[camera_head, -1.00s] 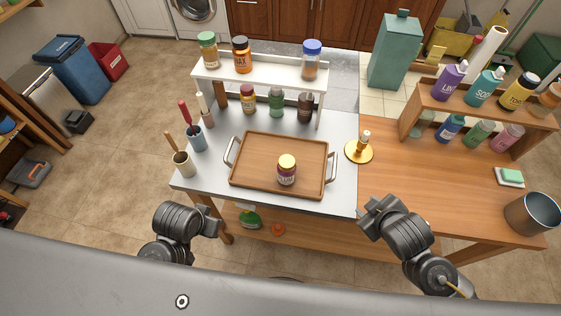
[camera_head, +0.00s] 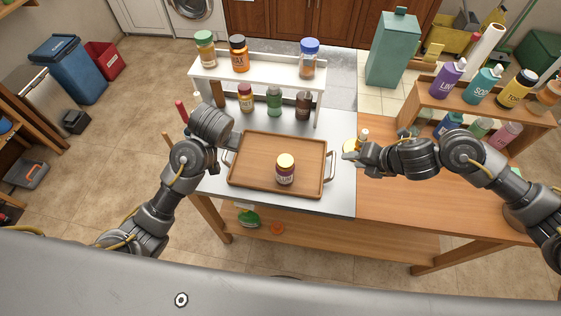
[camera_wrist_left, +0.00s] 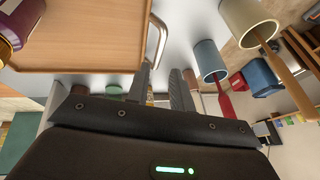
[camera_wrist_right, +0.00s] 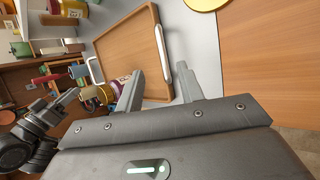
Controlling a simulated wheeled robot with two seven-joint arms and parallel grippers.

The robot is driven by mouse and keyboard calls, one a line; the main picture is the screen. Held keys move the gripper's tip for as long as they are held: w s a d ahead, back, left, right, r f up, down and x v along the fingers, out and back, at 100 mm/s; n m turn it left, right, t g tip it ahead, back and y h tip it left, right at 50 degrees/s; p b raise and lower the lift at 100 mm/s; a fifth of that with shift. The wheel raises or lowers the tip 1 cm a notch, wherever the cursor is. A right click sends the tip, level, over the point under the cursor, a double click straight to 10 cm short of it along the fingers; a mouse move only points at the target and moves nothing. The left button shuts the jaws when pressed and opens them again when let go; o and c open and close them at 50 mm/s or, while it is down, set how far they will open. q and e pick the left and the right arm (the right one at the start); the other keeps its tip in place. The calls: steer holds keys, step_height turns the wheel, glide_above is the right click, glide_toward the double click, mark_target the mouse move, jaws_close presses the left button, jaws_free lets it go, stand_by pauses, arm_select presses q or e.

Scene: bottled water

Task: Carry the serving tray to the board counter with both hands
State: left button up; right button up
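The brown wooden serving tray (camera_head: 255,147) lies flat on the grey metal counter, with a metal handle at each short side. A yellow-capped jar (camera_head: 285,170) stands upright on it. My left gripper (camera_head: 236,141) is at the tray's left handle; in the left wrist view its two fingers (camera_wrist_left: 163,78) are apart, close to the handle (camera_wrist_left: 158,40). My right gripper (camera_head: 345,157) is just right of the right handle (camera_head: 331,166). In the right wrist view its fingers (camera_wrist_right: 158,78) are apart, with the handle (camera_wrist_right: 160,48) ahead between them. The board counter (camera_head: 400,215) adjoins on the right.
A white shelf (camera_head: 258,72) with bottles stands behind the tray. A gold candle holder (camera_head: 350,145) is by my right gripper. A wooden rack (camera_head: 485,112) of bottles stands at the board counter's back. The board counter's front middle is clear.

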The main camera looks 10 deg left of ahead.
mark_target(334, 159)
arm_select(q)
steer(key=shift+w, duration=0.15)
arm_select(e)
steer(key=shift+w+d, duration=0.1)
arm_select(q)
steer(key=shift+f, duration=0.1)
arm_select(e)
steer(key=shift+f, duration=0.1)
